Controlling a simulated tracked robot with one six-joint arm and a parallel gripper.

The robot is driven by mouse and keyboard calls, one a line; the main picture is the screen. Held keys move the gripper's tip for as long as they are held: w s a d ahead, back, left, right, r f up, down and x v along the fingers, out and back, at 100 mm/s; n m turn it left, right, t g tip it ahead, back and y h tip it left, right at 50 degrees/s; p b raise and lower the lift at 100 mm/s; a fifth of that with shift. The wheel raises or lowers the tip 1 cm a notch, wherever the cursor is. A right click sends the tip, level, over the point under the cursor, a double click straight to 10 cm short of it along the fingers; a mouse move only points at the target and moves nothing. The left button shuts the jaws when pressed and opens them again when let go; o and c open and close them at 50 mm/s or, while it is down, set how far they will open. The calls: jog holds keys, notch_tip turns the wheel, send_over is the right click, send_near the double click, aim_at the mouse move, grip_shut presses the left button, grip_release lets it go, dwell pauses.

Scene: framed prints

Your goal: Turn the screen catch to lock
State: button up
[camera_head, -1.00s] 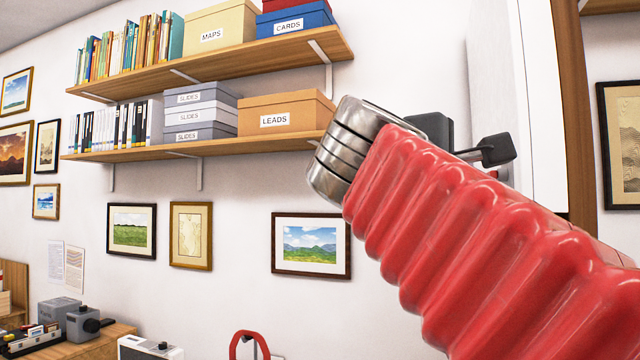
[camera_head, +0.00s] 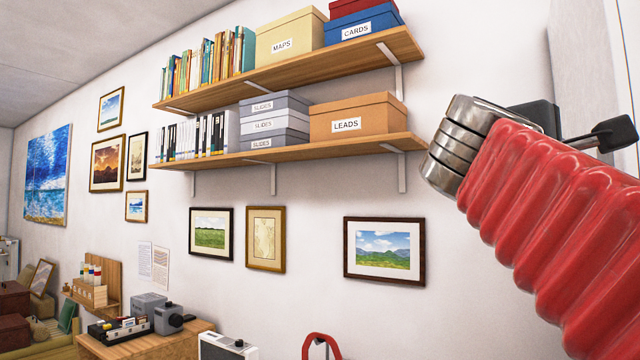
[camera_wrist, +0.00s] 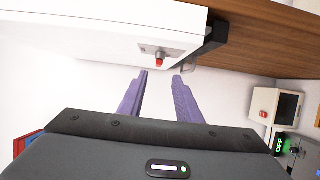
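In the wrist view, a small red-tipped knob (camera_wrist: 159,61), apparently the screen catch, sits on a pale metal plate (camera_wrist: 172,50) on the end of a long white casing (camera_wrist: 90,28). My gripper (camera_wrist: 162,74) has two purple fingers, which are apart with nothing between them. The fingertips lie just below the knob in the picture, one to each side of it. I see no contact, and the depth gap is hard to judge. In the head view I cannot make out the catch or my fingers; my red ribbed arm fills the right side.
A dark bracket (camera_wrist: 212,36) and a brown wooden surface (camera_wrist: 270,45) adjoin the casing. A white device with a dark screen (camera_wrist: 277,107) is at right. In the head view, shelves (camera_head: 300,150) with boxes and books, and framed prints (camera_head: 384,250), line the wall.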

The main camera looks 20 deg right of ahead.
jog(key=x, duration=1.1)
dwell(0.3)
jog(key=shift+d, duration=0.1)
grip_shut()
